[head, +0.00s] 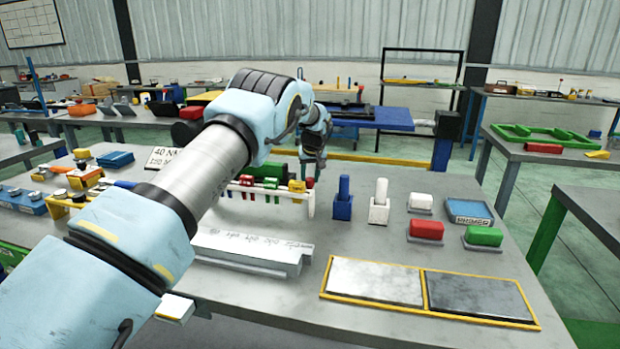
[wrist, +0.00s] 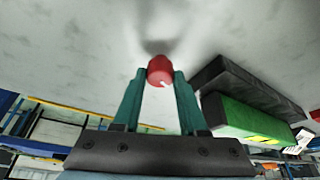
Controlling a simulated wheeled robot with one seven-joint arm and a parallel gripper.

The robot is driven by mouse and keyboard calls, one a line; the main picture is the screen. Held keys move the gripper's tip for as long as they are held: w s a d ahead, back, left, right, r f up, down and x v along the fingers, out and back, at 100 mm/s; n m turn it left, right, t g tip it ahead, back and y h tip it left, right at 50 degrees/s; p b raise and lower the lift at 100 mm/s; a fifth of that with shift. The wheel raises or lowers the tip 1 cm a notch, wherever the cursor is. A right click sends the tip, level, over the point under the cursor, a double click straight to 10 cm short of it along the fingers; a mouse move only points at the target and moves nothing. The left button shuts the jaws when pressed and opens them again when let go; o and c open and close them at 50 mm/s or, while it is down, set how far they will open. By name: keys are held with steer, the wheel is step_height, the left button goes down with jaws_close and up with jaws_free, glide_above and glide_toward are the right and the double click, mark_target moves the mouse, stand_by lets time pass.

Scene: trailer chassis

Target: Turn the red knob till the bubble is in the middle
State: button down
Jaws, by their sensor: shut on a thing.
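The red knob (wrist: 160,68) is between the two teal fingertips of my gripper (wrist: 160,80) in the wrist view, and my gripper is shut on it. A white mark shows on the knob's near edge. In the head view my gripper (head: 313,168) points down at the far side of the grey bench, and my arm hides part of that area. A green block (wrist: 240,116) with a yellow patch and a dark bar along it lies to the right of the knob in the wrist view. I cannot make out the bubble in either view.
A rack (head: 250,188) with coloured tools stands close by my gripper. A blue holder (head: 343,205) and a white holder (head: 379,208) stand to its right. A metal rail (head: 250,250) and a yellow-framed tray (head: 424,290) lie nearer. A "40 NM" sign (head: 166,150) stands left.

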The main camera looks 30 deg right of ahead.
steer(key=shift+w+a+f+m+h+b, duration=0.15)
steer(key=shift+m+h+b, duration=0.15)
steer(key=shift+m+b, duration=0.35)
steer(key=shift+m+g+h+b, duration=0.4)
steer(key=shift+m+h, duration=0.1)
steer(key=shift+m, duration=1.05)
steer(key=shift+c, duration=2.2)
jaws_free()
steer(key=shift+r, duration=0.2)
steer(key=b+v, duration=0.3)
steer(key=v, duration=0.7)
steer(key=shift+s+r, duration=0.2)
steer(key=shift+r, duration=0.15)
